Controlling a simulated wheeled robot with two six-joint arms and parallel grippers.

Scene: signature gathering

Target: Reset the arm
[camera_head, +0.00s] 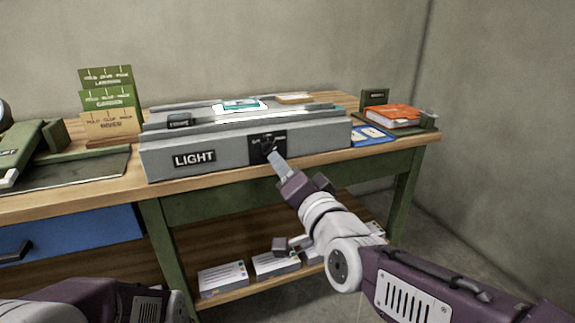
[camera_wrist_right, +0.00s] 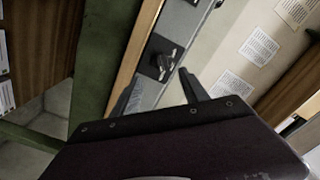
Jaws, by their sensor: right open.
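My right gripper (camera_head: 277,160) reaches from the lower right to the front of the grey light box (camera_head: 225,158), labelled LIGHT. In the right wrist view the gripper (camera_wrist_right: 161,88) has its two fingers spread with nothing between them. A black switch plate with a knob (camera_head: 267,147) is on the box front, by the fingertips. In the wrist view the knob (camera_wrist_right: 165,65) shows just beyond the fingers; I cannot tell whether they touch it. Part of my left arm shows at the bottom left; its gripper is out of view.
The box stands on a wooden desk (camera_head: 70,207). Green and tan folders (camera_head: 110,100) stand at its left, and an orange book (camera_head: 385,115) lies at its right with blue cards (camera_head: 372,135). A shelf below holds several white boxes (camera_head: 223,278). A wall is behind.

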